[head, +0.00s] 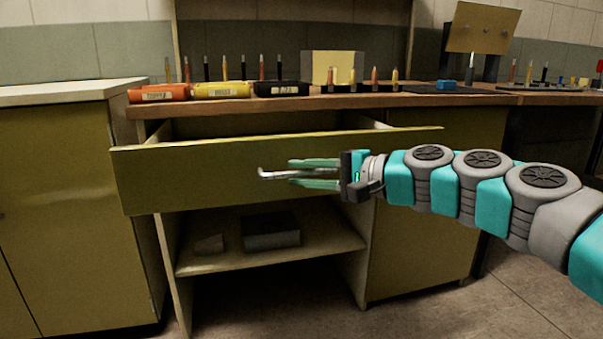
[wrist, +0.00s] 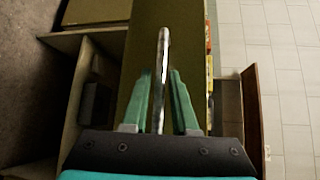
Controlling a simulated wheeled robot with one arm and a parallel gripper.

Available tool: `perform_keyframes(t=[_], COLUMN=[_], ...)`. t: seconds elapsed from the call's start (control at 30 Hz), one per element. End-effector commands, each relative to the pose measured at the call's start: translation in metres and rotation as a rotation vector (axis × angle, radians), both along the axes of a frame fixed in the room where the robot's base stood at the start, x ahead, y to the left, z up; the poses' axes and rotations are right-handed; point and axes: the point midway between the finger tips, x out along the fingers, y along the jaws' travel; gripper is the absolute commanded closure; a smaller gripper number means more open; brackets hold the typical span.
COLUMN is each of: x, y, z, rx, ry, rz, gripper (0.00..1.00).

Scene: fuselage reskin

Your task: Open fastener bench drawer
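The fastener bench drawer (head: 210,180) has a wide olive front and stands pulled out from under the wooden bench top, with part of its inside showing behind the front's upper edge. Its metal bar handle (head: 267,174) runs sideways across the front. My gripper (head: 291,172) reaches in from the right, with one green finger above the handle and one below. In the wrist view the handle (wrist: 162,50) lies between the two fingers, with narrow gaps on both sides. My gripper (wrist: 160,75) looks open around the bar and not clamped on it.
Orange (head: 160,93), yellow (head: 221,90) and black (head: 281,89) cases and upright tools stand on the bench top (head: 440,99). Below the drawer an open shelf (head: 265,255) holds a grey box (head: 271,232). A cabinet (head: 75,200) stands to the left. The floor in front is clear.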

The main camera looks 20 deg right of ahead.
Motion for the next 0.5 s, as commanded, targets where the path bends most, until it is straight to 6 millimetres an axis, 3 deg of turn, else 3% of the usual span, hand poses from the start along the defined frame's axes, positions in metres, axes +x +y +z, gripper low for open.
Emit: perform_keyframes(t=[0.5], x=[-0.046], y=[-0.048], z=[0.01], rx=[0.0], ry=[-0.001], rz=[-0.002], gripper=[0.73])
